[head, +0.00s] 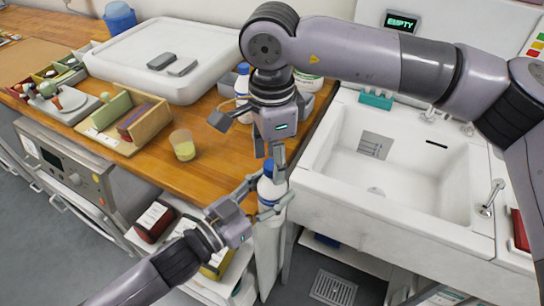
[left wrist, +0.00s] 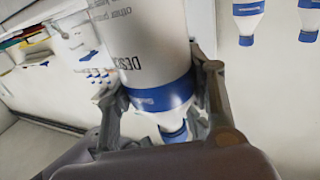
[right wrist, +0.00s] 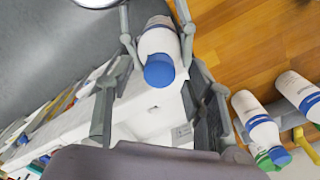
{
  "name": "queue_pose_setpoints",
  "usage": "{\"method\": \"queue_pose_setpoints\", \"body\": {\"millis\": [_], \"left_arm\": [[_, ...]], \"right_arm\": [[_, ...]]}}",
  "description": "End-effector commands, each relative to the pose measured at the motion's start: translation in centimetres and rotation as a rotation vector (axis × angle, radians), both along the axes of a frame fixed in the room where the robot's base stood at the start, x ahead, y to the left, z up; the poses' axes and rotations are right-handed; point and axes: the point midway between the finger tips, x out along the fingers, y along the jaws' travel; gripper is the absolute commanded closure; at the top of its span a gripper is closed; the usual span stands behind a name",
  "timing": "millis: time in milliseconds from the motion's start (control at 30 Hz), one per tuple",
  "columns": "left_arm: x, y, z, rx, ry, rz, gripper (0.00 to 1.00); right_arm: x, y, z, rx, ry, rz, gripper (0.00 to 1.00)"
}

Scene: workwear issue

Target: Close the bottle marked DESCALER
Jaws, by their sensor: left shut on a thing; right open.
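The white bottle (head: 267,190) with a blue cap is upright at the front right corner of the wooden counter. In the left wrist view its side (left wrist: 145,40) reads "DESC", the rest hidden by the turn of the surface. My left gripper (head: 264,199) is shut around the bottle below its cap. The blue cap (right wrist: 159,70) sits on the bottle's top; whether it is tight I cannot tell. My right gripper (head: 269,153) is open, pointing down just above the cap, with its fingers to either side in the right wrist view.
Other white bottles with blue caps (right wrist: 256,118) stand on the counter (head: 215,150) behind the right gripper. A beaker (head: 183,145), a wooden tray and a white tray (head: 150,60) lie left. A white sink (head: 395,165) is to the right.

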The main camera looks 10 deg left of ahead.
Motion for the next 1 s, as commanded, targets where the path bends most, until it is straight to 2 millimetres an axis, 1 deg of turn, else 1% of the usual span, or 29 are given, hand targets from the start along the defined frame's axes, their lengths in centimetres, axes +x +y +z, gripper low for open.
{"method": "queue_pose_setpoints", "body": {"millis": [167,400,533,700,1000], "left_arm": [[0.0,0.0,0.1,-0.001,-0.003,0.0,1.0],[0.0,0.0,0.1,-0.001,-0.003,0.0,1.0],[0.0,0.0,0.1,-0.001,-0.003,-0.001,1.0],[0.0,0.0,0.1,-0.001,-0.003,0.0,1.0],[0.0,0.0,0.1,-0.001,-0.003,-0.001,1.0]], "right_arm": [[0.1,0.1,2.7,0.002,-0.005,0.0,0.52],[0.1,0.1,7.9,0.002,-0.005,-0.001,0.52],[0.1,0.1,10.0,0.001,-0.003,-0.001,0.52],[0.1,0.1,11.5,0.001,0.0,0.001,0.52],[0.1,0.1,11.7,0.0,0.0,0.001,0.52]]}}
